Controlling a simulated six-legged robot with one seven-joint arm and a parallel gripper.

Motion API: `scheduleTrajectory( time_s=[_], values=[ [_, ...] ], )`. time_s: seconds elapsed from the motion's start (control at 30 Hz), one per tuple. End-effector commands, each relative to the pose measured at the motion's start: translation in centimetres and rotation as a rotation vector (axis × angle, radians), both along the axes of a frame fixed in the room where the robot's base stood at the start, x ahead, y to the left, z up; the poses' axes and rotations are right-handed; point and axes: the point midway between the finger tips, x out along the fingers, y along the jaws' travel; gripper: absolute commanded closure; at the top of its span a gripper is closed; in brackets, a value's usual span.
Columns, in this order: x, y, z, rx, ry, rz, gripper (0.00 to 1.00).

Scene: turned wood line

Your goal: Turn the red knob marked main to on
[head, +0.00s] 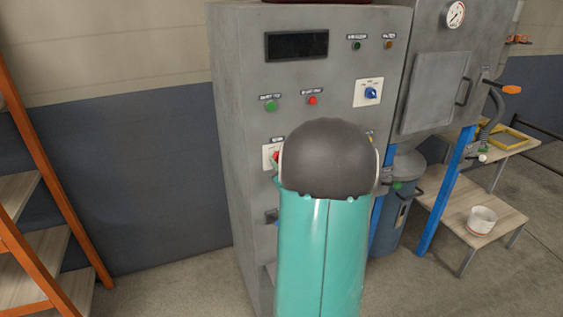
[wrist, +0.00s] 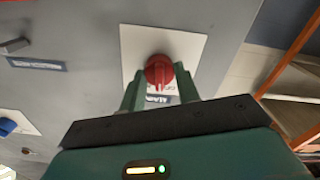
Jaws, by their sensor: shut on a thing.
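The red knob (wrist: 159,70) sits on a white plate (wrist: 192,50) with a partly covered label, on the grey cabinet. In the wrist view my gripper (wrist: 160,77) has its two green fingers on either side of the knob, shut on it. The exact setting of the knob is hard to read. In the head view only a sliver of the red knob (head: 276,156) and its plate (head: 267,158) shows at the left of my arm, which hides the gripper.
The grey cabinet (head: 240,150) also carries a green button (head: 271,106), a red button (head: 313,100), a blue knob (head: 371,93) and a dark display (head: 297,45). An orange-framed shelf (head: 45,160) stands at left. A low table (head: 455,205) with a white pot (head: 481,219) stands at right.

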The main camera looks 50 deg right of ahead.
Motion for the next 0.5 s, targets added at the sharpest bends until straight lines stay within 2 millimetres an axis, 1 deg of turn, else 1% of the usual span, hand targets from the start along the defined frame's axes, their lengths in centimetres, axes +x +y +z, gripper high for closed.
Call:
scheduleTrajectory(
  time_s=[0.5],
  values=[
    [-0.06,-0.04,-0.03,0.396,-0.234,0.0,0.91]
  ],
)
